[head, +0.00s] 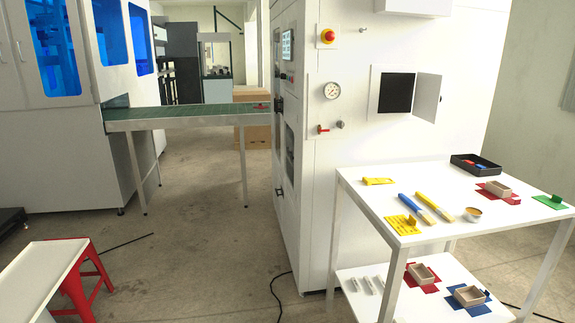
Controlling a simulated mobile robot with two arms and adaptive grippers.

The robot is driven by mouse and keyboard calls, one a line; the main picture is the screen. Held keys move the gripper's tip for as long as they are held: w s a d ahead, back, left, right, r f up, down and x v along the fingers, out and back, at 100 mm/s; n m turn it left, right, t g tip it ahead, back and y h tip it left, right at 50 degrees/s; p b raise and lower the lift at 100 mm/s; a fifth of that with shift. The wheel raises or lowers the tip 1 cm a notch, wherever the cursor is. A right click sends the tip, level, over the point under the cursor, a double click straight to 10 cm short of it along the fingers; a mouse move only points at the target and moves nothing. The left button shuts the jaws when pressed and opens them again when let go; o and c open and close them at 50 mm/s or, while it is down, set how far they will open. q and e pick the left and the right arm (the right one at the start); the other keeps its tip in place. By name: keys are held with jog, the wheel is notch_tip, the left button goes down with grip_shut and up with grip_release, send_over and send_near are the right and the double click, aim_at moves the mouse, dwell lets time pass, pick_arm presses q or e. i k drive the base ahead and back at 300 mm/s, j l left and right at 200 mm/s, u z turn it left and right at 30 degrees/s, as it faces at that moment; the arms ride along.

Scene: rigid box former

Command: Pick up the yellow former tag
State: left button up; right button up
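A flat yellow piece (401,228) lies near the front left corner of the white table's top. A small upright yellow block (411,221) stands on it; which of these is the yellow former tag I cannot tell for sure. Another small yellow item (378,181) lies farther back at the table's left edge, too small to identify. Neither of my grippers shows in the head view.
The white table (452,182) also holds blue- and yellow-handled tools (413,207), a small round tin (472,214), a black tray (476,164), a box on a red plate (497,188) and a green piece (550,202). A red stool (78,285) stands left; the middle floor is mostly clear.

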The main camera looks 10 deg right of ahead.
aim_at(379, 181)
jog(key=k+l, duration=0.1)
jog(key=l, duration=0.25)
jog(key=k+l, duration=0.15)
jog(key=l, duration=0.25)
jog(key=k+l+u, duration=0.1)
jog(key=l, duration=0.25)
jog(key=k+l, duration=0.1)
jog(key=l, duration=0.25)
jog(key=k+l, duration=0.15)
jog(key=l, duration=0.25)
jog(key=k+l+u, duration=0.1)
jog(key=l, duration=0.25)
jog(key=l+u, duration=0.1)
jog(key=l, duration=3.6)
jog(key=u, duration=0.05)
